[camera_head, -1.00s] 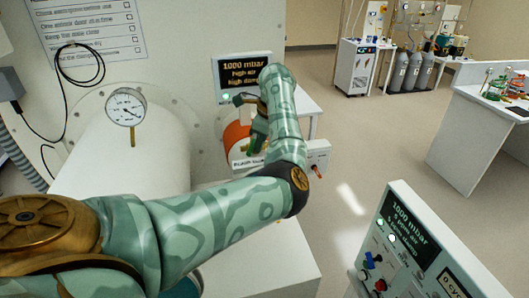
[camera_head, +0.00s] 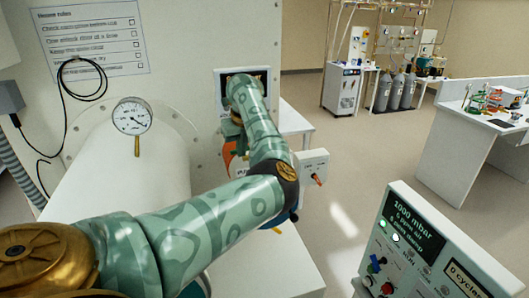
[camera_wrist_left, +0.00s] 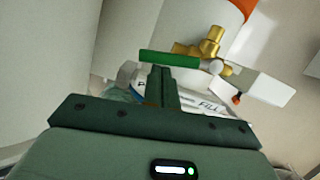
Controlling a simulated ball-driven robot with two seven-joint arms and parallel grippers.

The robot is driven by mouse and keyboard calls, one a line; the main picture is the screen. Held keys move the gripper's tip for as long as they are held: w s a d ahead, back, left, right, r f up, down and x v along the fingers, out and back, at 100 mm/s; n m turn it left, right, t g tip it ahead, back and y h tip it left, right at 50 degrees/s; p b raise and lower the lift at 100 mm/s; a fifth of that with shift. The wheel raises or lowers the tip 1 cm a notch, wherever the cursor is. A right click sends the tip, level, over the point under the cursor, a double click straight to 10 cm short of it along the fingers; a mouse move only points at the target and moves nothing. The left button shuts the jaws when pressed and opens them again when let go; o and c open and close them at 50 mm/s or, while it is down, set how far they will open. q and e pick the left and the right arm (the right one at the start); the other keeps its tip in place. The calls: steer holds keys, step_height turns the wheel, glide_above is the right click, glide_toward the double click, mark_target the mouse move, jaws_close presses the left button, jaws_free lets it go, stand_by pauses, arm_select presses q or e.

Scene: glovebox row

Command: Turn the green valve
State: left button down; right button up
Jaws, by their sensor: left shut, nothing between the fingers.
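The green valve handle (camera_wrist_left: 169,59) shows in the left wrist view as a bright green bar lying crosswise, with a brass fitting (camera_wrist_left: 205,45) just behind and to its right. My left gripper (camera_wrist_left: 163,75) is shut with nothing between its fingers. Its fingertips are right at the bar's middle; I cannot tell whether they touch it. In the head view my left arm covers the valve handle and most of the gripper. My right gripper is in neither view.
A white cylinder with a pressure gauge (camera_head: 132,116) stands left of my arm. A display (camera_head: 243,80) is partly behind the arm. A control panel (camera_head: 425,240) stands at the lower right.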

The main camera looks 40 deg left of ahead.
arm_select(q)
steer(key=shift+w+a, duration=0.1)
steer(key=shift+a, duration=0.5)
steer(key=shift+b, duration=0.3)
